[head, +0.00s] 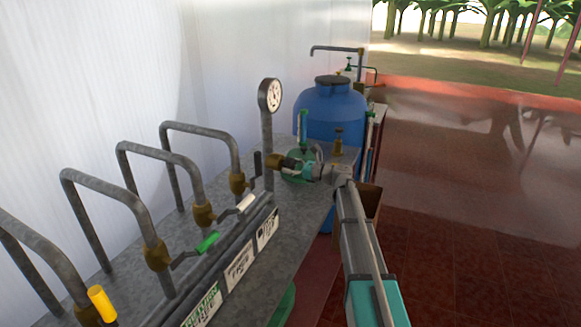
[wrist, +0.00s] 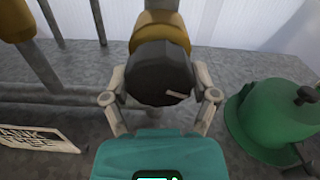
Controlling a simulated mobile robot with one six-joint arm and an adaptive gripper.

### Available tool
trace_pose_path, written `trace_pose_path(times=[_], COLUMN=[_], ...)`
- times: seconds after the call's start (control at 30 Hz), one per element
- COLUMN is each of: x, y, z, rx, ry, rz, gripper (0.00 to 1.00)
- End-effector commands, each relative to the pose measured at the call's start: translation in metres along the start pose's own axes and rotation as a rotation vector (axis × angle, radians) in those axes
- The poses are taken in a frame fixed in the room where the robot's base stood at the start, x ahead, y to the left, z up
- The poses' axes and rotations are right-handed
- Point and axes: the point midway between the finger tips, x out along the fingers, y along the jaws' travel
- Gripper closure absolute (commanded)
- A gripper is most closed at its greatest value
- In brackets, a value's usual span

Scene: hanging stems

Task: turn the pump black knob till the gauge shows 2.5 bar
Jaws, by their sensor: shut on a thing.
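The black knob (wrist: 158,75) sits on a brass valve body (wrist: 160,30) in the wrist view, with a small pale mark low on its right face. My gripper (wrist: 160,92) is shut on the knob, with one finger on each side of it. In the head view my gripper (head: 296,165) reaches the brass fitting (head: 274,161) at the foot of the gauge post, and the knob is mostly hidden there. The round gauge (head: 271,95) has a white dial on top of the post. Its needle and figures are too small to read.
Several bent grey pipes with valves stand to the left; the nearest lever is yellow (head: 101,303), another green (head: 208,242). A green pump (wrist: 272,115) stands right of the knob in the wrist view. A blue tank (head: 332,108) is behind. The red floor at right is open.

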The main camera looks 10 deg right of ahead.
Motion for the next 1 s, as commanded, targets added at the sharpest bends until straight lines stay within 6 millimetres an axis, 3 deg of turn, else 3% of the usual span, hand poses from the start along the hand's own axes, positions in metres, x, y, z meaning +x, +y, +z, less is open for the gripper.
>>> trace_pose_path(times=[0.47, 0.5, 0.6, 1.0], x=[0.0003, 0.0003, 0.0003, -0.0002], y=[-0.0004, -0.0004, -0.0004, -0.0003], z=[0.0002, 0.0002, 0.0001, 0.0001], rx=[-0.073, -0.073, -0.073, -0.072], ry=[-0.001, -0.001, -0.001, 0.000], rz=[0.000, 0.000, 0.000, 0.000], gripper=[0.72, 0.17, 0.00, 0.00])
